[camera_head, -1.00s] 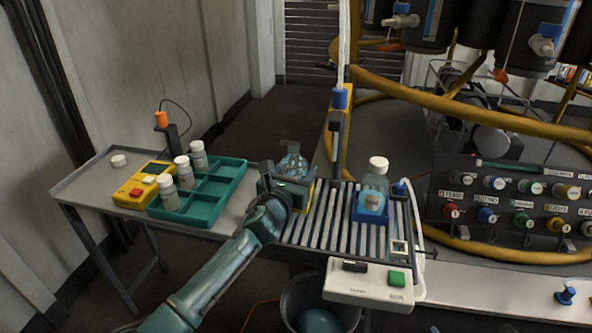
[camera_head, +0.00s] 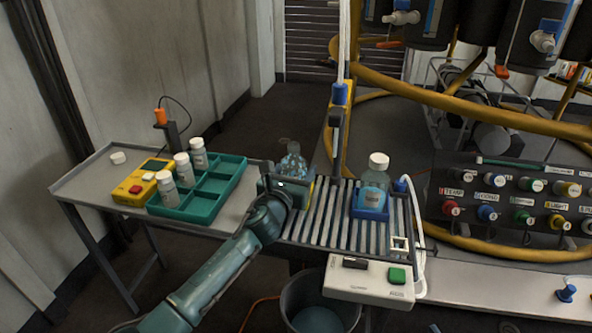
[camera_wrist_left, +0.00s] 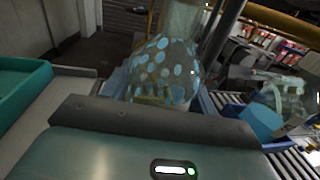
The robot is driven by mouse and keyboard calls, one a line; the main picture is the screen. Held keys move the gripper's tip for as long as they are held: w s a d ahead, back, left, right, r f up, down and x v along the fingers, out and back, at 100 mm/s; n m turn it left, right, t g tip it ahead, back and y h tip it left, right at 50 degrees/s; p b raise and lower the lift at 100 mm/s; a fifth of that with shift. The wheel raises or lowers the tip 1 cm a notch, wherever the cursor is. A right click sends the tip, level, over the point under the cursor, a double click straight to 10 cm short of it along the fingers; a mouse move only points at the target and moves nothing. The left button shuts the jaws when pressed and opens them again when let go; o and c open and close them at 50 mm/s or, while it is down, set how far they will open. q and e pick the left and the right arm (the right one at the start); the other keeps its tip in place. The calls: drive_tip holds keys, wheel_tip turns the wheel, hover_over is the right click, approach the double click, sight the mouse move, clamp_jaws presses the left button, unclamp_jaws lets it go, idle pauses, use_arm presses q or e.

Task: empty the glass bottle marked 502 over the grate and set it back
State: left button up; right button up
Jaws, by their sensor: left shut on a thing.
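A clear glass bottle (camera_head: 292,164) with blue spots is at my left gripper (camera_head: 287,190). It fills the middle of the left wrist view (camera_wrist_left: 162,72), its neck running up out of the picture. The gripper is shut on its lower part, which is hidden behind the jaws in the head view. The bottle is close to upright, by the far left corner of the slatted grate (camera_head: 318,222). I cannot read a number on it. My right gripper is out of view.
A teal tray (camera_head: 232,172) with several white-capped bottles and a yellow device (camera_head: 135,187) sit on the left bench. A white control box (camera_head: 350,282) is on the grate's front, above a dark bucket (camera_head: 290,312).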

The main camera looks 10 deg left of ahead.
use_arm(q)
drive_tip(key=shift+f, duration=0.35)
idle(0.3)
drive_tip(key=o, duration=1.6)
